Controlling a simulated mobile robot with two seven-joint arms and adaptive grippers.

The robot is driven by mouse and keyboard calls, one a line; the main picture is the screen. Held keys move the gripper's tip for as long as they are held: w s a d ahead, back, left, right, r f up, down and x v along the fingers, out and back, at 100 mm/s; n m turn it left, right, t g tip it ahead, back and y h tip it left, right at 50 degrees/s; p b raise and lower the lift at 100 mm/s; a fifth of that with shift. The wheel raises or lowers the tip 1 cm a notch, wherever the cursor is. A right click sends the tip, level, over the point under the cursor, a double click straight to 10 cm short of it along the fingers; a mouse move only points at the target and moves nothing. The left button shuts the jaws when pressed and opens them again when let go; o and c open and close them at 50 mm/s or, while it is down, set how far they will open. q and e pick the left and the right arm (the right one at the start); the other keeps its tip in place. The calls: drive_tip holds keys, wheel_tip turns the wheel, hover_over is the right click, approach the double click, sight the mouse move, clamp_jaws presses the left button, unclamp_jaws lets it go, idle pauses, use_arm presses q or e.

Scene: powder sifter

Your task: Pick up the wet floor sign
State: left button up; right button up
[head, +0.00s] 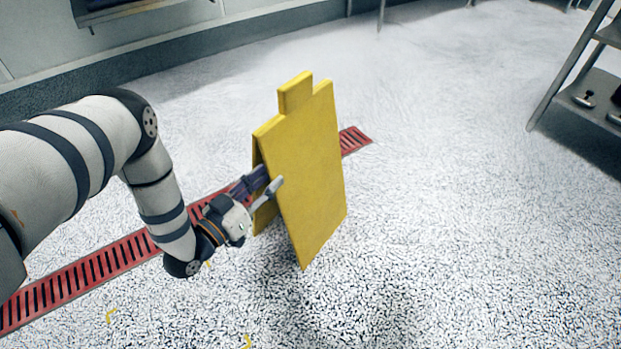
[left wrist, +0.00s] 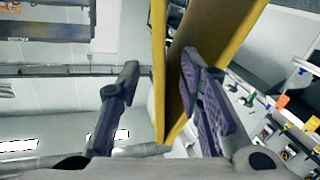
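The yellow wet floor sign (head: 308,160) is a folded two-panel board in the middle of the head view, upright with its handle tab on top. I cannot tell whether its lower edges all touch the floor. My left gripper (head: 269,178) is at the sign's left edge, with a light finger across the near panel's front and a dark finger behind it. In the left wrist view my left gripper (left wrist: 160,85) has its fingers spread, with a sign panel (left wrist: 158,60) between them and a gap beside the left finger. My right gripper is in neither view.
A red drain grate (head: 85,280) runs across the floor behind the sign. A metal shelf rack (head: 570,98) stands at the far right. Small yellow marks (head: 247,342) lie on the speckled floor. The floor right of the sign is clear.

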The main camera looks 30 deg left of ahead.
sight(292, 160)
use_arm(q)
drive_tip(key=w+b, duration=0.1)
drive_tip(key=w, duration=0.2)
drive_tip(key=w+b, duration=0.1)
drive_tip(key=w, duration=0.2)
drive_tip(key=w+b, duration=0.1)
drive_tip(key=w, duration=0.2)
drive_tip(key=shift+d+f, duration=0.35)
drive_tip(key=shift+d, duration=0.05)
clamp_jaws()
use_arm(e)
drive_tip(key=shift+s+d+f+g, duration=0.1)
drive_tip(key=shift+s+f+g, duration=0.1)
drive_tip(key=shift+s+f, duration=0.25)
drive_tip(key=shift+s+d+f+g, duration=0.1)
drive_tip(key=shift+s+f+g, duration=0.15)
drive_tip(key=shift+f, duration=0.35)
use_arm(q)
drive_tip(key=shift+r, duration=0.15)
